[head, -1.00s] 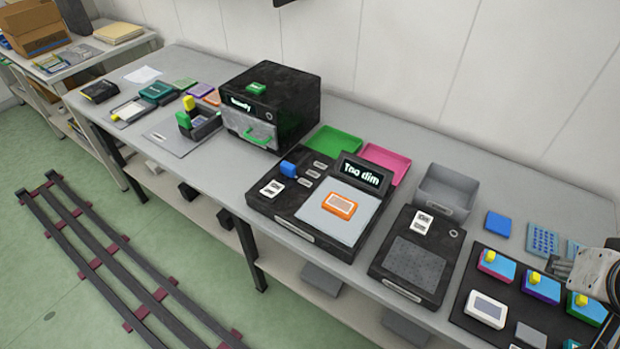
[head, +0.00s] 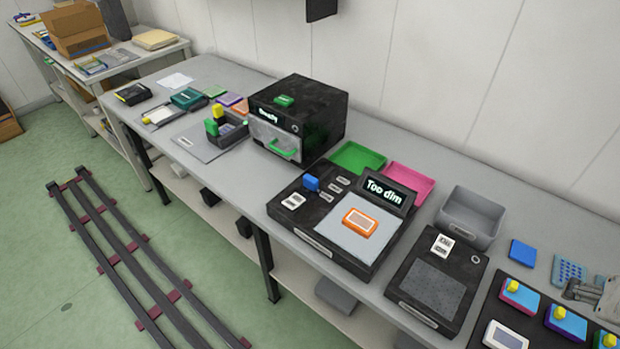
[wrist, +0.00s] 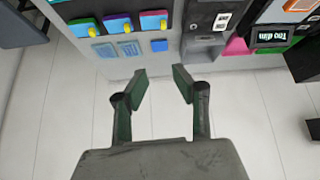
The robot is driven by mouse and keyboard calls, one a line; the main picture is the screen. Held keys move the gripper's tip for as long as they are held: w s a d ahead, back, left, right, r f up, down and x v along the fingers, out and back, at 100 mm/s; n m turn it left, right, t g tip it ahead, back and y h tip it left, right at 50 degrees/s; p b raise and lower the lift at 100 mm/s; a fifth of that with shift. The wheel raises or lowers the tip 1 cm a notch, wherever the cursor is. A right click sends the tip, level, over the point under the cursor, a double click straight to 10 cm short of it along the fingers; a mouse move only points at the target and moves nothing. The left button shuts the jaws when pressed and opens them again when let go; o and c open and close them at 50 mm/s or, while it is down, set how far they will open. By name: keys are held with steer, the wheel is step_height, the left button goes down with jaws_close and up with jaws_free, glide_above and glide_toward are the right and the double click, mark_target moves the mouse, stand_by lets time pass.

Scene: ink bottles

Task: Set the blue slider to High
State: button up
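The blue slider (head: 311,183) stands on the left part of a black device whose tilted display (head: 384,192) reads "Too dim". Small label plates lie beside the slider; their text is too small to read. An orange-framed block (head: 360,222) lies on the device's light grey pad. The display also shows upside down in the wrist view (wrist: 271,36); the slider cannot be made out there. My gripper (wrist: 160,84) is open and empty. In the head view it is at the right edge, partly cut off, well to the right of the slider.
Green (head: 357,157) and pink (head: 409,180) trays lie behind the device, with a grey bin (head: 470,217) to their right. A black box (head: 298,118) with a green handle stands left. Another black panel (head: 437,277) is on the right.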

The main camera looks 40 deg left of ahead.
steer(key=shift+o, duration=0.8)
steer(key=w+a+r+n+g+y, duration=0.1)
steer(key=w+a+r+n, duration=0.3)
steer(key=w+a, duration=0.5)
steer(key=shift+w+a+r+n+g, duration=0.4)
steer(key=shift+a+r+g, duration=0.15)
steer(key=shift+a, duration=0.55)
steer(key=n+g+h, duration=0.1)
steer(key=n+g, duration=0.4)
steer(key=n, duration=0.7)
glide_above(311, 178)
step_height(311, 178, down, 13)
step_height(311, 178, down, 13)
steer(key=shift+f, duration=0.1)
jaws_close()
